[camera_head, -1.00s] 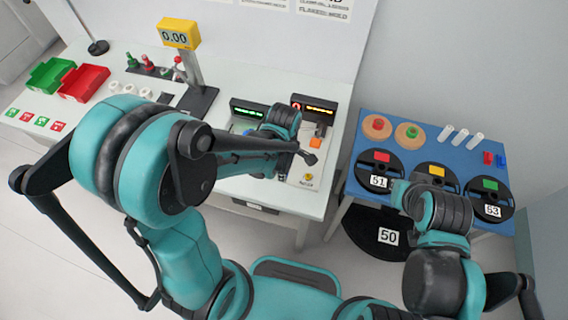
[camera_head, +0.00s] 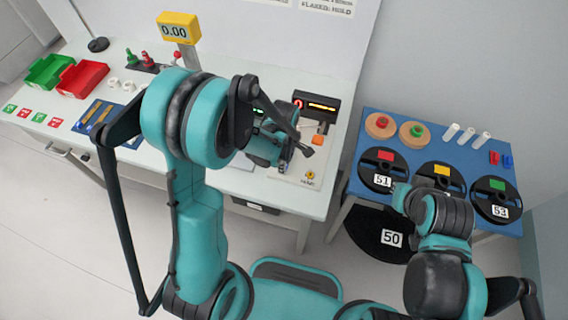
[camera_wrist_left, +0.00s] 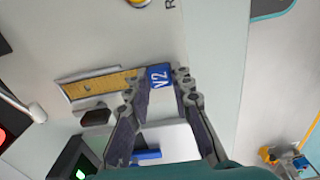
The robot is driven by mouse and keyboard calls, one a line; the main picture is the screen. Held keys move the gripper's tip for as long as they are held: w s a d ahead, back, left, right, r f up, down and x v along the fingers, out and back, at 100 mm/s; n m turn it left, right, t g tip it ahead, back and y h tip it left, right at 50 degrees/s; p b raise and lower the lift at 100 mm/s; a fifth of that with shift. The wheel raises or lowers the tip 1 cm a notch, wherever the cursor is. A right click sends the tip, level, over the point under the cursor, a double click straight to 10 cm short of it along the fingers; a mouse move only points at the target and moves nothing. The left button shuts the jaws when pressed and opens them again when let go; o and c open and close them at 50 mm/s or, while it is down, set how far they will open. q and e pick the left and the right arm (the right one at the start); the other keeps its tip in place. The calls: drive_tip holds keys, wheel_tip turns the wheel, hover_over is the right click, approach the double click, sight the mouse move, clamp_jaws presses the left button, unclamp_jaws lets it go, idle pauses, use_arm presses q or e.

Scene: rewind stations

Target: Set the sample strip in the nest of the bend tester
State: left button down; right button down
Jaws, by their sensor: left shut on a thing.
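In the left wrist view the sample strip (camera_wrist_left: 112,83) is yellow-brown with a blue end tag (camera_wrist_left: 159,77) marked N2. My left gripper (camera_wrist_left: 160,83) is shut on the tagged end. The strip points left along a narrow grey-edged holder, which looks like the nest (camera_wrist_left: 66,80); I cannot tell whether it is fully seated or just above. In the head view my left wrist (camera_head: 265,148) is over the right end of the white bench, beside the bend tester (camera_head: 316,106) with its lit display. The left fingertips are hidden there.
An orange button (camera_head: 318,140) and a yellow button (camera_head: 311,175) are close to my left wrist. A blue tray (camera_head: 85,127) with strips, and red (camera_head: 82,78) and green (camera_head: 48,70) bins, are at the left. A blue table (camera_head: 372,205) with spools stands right.

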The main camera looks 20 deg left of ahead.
use_arm(q)
drive_tip(key=shift+f, duration=0.2)
drive_tip(key=c, duration=1.3)
unclamp_jaws()
drive_tip(key=shift+c, duration=0.2)
drive_tip(key=shift+r, duration=0.1)
drive_tip(key=shift+r, duration=0.2)
wheel_tip(320, 180, up, 11)
drive_tip(key=p, duration=0.4)
drive_tip(key=s+a+r+m+t, duration=0.2)
drive_tip(key=s+r+m, duration=0.3)
drive_tip(key=m, duration=0.3)
drive_tip(key=s+a+r+m+t, duration=0.2)
drive_tip(key=s+r+m+t, duration=0.3)
drive_tip(key=r+m, duration=0.2)
drive_tip(key=m, duration=0.2)
drive_tip(key=shift+a+m, duration=0.3)
drive_tip(key=shift+a, duration=0.05)
